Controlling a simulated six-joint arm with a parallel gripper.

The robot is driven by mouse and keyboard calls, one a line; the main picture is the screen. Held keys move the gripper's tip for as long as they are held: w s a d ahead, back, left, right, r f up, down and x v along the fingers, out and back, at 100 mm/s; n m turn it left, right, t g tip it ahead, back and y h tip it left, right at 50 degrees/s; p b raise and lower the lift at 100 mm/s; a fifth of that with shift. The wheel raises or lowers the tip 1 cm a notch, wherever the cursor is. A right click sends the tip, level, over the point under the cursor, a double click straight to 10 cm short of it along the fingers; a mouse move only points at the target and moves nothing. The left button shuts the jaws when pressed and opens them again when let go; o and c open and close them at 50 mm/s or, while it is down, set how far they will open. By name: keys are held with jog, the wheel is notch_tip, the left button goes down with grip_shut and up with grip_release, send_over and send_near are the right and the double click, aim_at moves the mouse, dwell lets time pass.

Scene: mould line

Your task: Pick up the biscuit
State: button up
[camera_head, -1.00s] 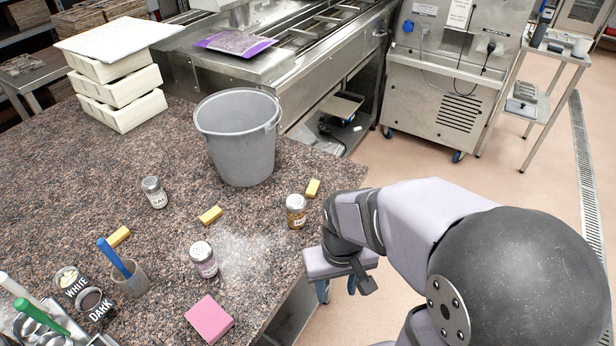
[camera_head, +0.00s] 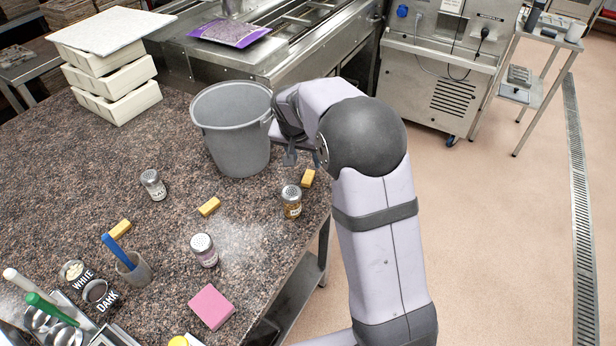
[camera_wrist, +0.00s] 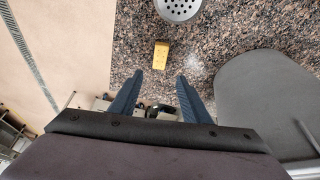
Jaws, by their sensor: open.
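Three golden bar-shaped biscuits lie apart on the speckled stone counter (camera_head: 160,260): one biscuit at the right edge (camera_head: 308,178), a middle biscuit (camera_head: 209,207) and a left biscuit (camera_head: 120,229). The right-edge biscuit also shows in the wrist view (camera_wrist: 161,55), just beyond and between my fingertips, not touched. My gripper (camera_wrist: 159,76) is open and empty, with its two dark blue fingers apart. In the head view my gripper (camera_head: 289,157) is partly hidden by my arm, above the counter edge between the bucket and that biscuit.
A grey bucket (camera_head: 235,140) stands close to my gripper and shows at right in the wrist view (camera_wrist: 265,100). An amber shaker (camera_head: 291,203) is beside the right-edge biscuit. Two more shakers (camera_head: 204,250) (camera_head: 153,185) and a pink block (camera_head: 211,307) stand on the counter.

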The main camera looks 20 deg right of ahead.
aim_at(309, 173)
jog(key=shift+p+x, duration=0.4)
jog(key=shift+x, duration=0.65)
jog(key=shift+d+f+p, duration=0.1)
jog(key=shift+f+p, duration=0.45)
jog(key=shift+f, duration=0.05)
jog(key=shift+p+x, duration=0.8)
jog(key=shift+x, duration=1.25)
jog(key=shift+s, duration=0.1)
grip_shut()
